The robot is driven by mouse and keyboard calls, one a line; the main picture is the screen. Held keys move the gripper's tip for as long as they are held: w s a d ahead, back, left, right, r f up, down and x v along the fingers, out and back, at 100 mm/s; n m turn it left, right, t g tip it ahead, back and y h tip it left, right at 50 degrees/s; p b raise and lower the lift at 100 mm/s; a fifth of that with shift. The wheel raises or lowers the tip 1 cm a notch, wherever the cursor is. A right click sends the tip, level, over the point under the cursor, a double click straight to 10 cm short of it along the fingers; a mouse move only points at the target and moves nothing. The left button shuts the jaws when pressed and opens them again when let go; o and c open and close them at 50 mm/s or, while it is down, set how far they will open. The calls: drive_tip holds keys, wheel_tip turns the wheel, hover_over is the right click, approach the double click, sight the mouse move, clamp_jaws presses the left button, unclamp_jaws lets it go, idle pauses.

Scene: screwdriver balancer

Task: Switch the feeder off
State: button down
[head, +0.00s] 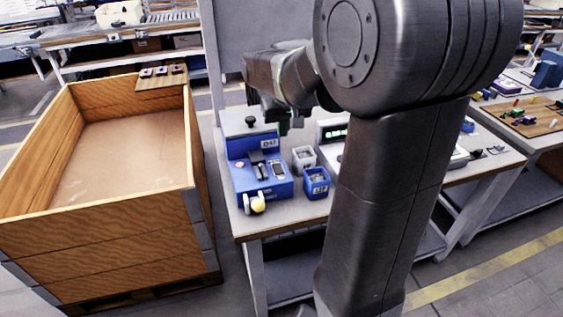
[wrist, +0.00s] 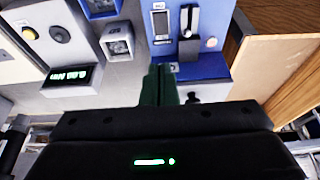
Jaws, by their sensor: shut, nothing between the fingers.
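The feeder is a blue box (head: 262,187) at the left end of the workbench, with a black knob (head: 250,121) on top and a label reading Q47. Which way any switch is set cannot be told. My gripper (wrist: 158,70) has its green fingers together and empty, over the feeder's edge in the wrist view.
A grey bin (head: 304,158) and a blue bin (head: 316,184) stand right of the feeder. A digital display (wrist: 70,78) is beyond them. A large wooden crate (head: 97,245) stands left of the workbench (head: 290,223).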

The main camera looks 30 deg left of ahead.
sight(276, 166)
drive_tip(key=shift+a, duration=0.35)
drive_tip(key=x, duration=1.4)
drive_tip(key=shift+s+d+f, duration=0.1)
drive_tip(key=shift+s+d, duration=0.15)
drive_tip(key=shift+s, duration=0.15)
drive_tip(key=shift+f, duration=0.1)
drive_tip(key=shift+f, duration=0.25)
